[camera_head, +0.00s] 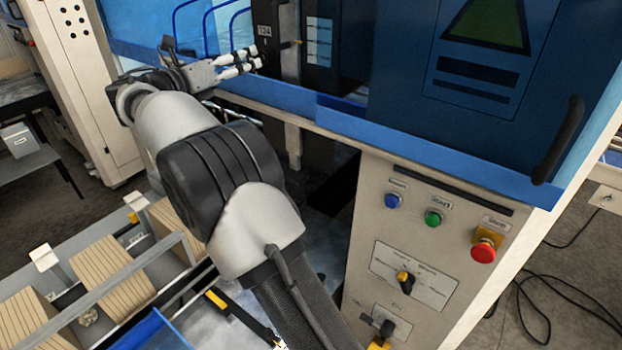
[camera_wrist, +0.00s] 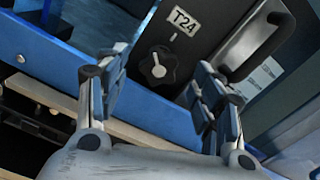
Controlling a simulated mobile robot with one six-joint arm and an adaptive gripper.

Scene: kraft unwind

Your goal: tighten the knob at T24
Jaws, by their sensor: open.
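The T24 knob (camera_wrist: 157,66) is a dark, lobed knob with a light pointer mark, on a dark panel just below the white T24 label (camera_wrist: 184,20) in the wrist view. My gripper (camera_wrist: 155,95) is open, with its two fingers on either side of the knob in that view and nothing between them. The fingertips look short of the knob; the exact gap cannot be told. In the head view, my gripper (camera_head: 257,60) points right toward the dark T24 panel (camera_head: 267,37). The knob itself is hard to make out there.
A black bar handle (camera_wrist: 262,45) stands right of the knob. A blue rail (camera_head: 345,115) runs below the panel. A control cabinet (camera_head: 420,250) with a red stop button (camera_head: 485,249) stands at the right. Kraft-coloured stacks (camera_head: 110,268) lie lower left.

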